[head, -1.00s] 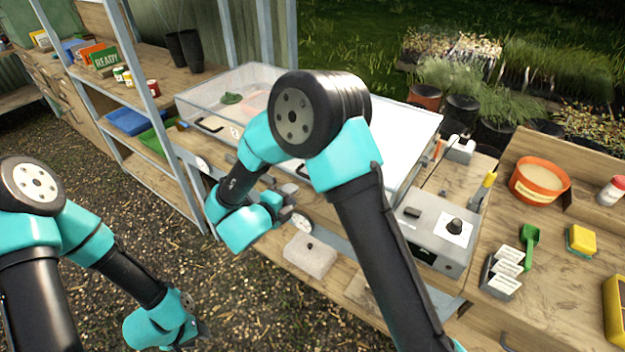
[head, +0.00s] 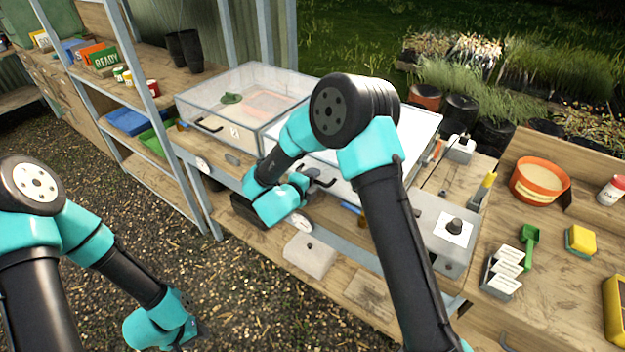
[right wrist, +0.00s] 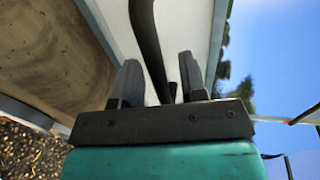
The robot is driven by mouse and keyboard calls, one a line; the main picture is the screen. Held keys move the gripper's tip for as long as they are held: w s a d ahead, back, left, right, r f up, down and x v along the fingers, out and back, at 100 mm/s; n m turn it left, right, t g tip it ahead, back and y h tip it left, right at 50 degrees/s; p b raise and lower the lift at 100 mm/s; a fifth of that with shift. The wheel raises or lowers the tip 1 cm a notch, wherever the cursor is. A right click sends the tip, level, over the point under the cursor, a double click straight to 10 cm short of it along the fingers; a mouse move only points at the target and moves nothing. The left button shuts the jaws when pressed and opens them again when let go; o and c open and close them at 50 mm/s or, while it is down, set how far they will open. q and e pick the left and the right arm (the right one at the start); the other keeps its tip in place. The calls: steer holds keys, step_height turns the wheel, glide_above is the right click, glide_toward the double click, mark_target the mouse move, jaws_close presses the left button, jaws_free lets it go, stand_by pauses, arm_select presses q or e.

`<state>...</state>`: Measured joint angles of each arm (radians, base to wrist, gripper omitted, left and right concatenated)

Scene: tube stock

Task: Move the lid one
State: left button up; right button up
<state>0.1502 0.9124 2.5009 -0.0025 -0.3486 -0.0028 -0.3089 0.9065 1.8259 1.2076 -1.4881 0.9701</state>
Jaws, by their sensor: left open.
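My right gripper (head: 312,186) is at the black handle (head: 325,181) on this second unit's front. In the right wrist view, my right gripper (right wrist: 160,82) has its fingers apart with the black handle (right wrist: 147,40) between them. My left gripper (head: 188,335) is low at the left, its fingers barely visible, away from the lids.
A grey control box (head: 445,230) stands right of the lids. Farther right are an orange pot (head: 540,180), a green scoop (head: 529,245) and a yellow sponge (head: 581,240). Shelves (head: 125,90) stand at the left. Open gravel (head: 235,290) lies before the bench.

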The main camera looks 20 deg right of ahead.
jaws_close()
stand_by(0.5)
